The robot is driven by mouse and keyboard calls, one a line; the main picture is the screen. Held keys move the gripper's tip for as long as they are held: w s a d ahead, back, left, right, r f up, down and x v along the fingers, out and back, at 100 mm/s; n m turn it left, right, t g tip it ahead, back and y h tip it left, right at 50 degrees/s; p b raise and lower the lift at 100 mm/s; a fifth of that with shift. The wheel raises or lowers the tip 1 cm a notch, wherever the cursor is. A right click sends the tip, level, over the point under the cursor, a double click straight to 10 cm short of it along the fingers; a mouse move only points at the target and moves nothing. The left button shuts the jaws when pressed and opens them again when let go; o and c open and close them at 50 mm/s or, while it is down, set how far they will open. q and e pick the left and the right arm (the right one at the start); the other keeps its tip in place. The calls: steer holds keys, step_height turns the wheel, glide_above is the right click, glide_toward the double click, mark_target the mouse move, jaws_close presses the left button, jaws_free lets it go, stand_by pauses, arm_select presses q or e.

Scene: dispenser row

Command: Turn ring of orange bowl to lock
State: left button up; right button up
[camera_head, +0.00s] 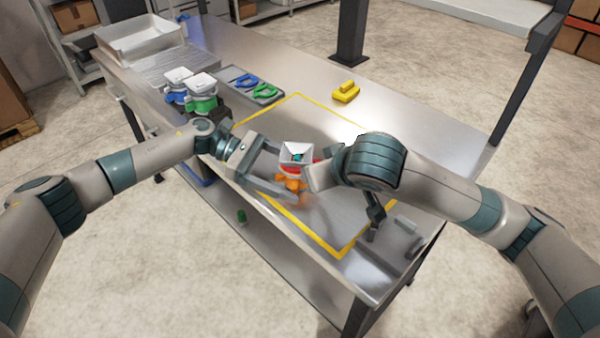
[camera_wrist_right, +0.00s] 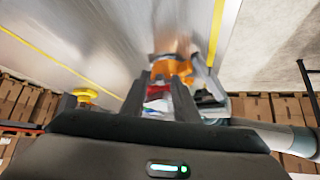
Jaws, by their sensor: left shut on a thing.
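The orange bowl (camera_head: 291,184) is at the front of the yellow-outlined area, under a white square hopper (camera_head: 297,152) with something teal inside. A red band (camera_head: 290,169), possibly the ring, shows between them. My left gripper (camera_head: 287,177) reaches in from the left, shut on the orange bowl. My right gripper (camera_head: 315,174) is at the right side of the unit, its tips partly hidden by its wrist. In the right wrist view its fingers (camera_wrist_right: 160,98) stand apart around red and white parts, with the orange bowl (camera_wrist_right: 174,68) beyond. Contact there is unclear.
Blue and green dispensers (camera_head: 201,89) stand at the left, beside a tray (camera_head: 252,87) with blue and green rings. A metal bin (camera_head: 142,38) is at the far left. The back right tabletop is clear.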

mark_target(294, 180)
steer(key=shift+s+a+f, duration=0.15)
steer(key=shift+s+f, duration=0.2)
steer(key=shift+f, duration=0.45)
steer(key=shift+s+a, duration=0.35)
steer(key=shift+a, duration=0.25)
stand_by(0.7)
steer(key=shift+s+a, duration=0.1)
steer(key=shift+a, duration=0.15)
steer(key=shift+w+a+r, duration=0.1)
steer(key=shift+w+a, duration=0.1)
steer(key=shift+w, duration=0.15)
steer(key=shift+r, duration=0.1)
steer(key=shift+r, duration=0.1)
steer(key=shift+a+r, duration=0.1)
steer(key=shift+a, duration=1.15)
stand_by(1.1)
steer(key=shift+w+d, duration=0.15)
steer(key=shift+d, duration=0.3)
stand_by(0.4)
steer(key=shift+r, duration=0.1)
